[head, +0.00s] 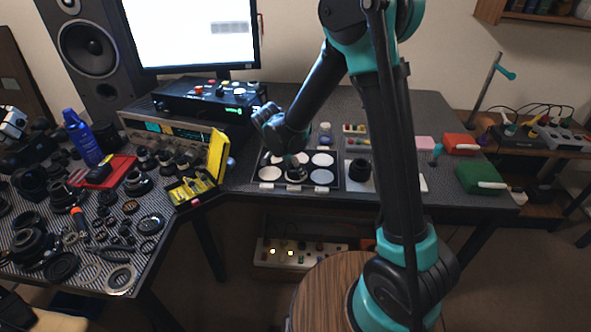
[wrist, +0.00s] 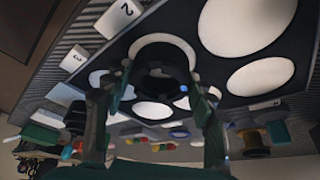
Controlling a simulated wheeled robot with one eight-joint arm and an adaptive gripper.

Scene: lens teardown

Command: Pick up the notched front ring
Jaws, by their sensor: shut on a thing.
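The notched front ring (wrist: 163,62) is a dark, round, hollow part in the middle of the wrist view. It sits at one of the white circles of a black sorting mat (head: 331,185). In the head view the dark ring (head: 296,174) shows at the mat's front row, just under my gripper (head: 292,160). In the wrist view my gripper (wrist: 161,88) has one finger on each side of the ring and is shut on it. I cannot tell whether the ring is clear of the mat.
White number tags (wrist: 118,17) line the mat's edge. A black lens part (head: 359,170) stands on a pale pad right of the mat. A yellow open case (head: 217,157) stands to the left. Many lens parts crowd the left table. A monitor (head: 190,35) stands behind.

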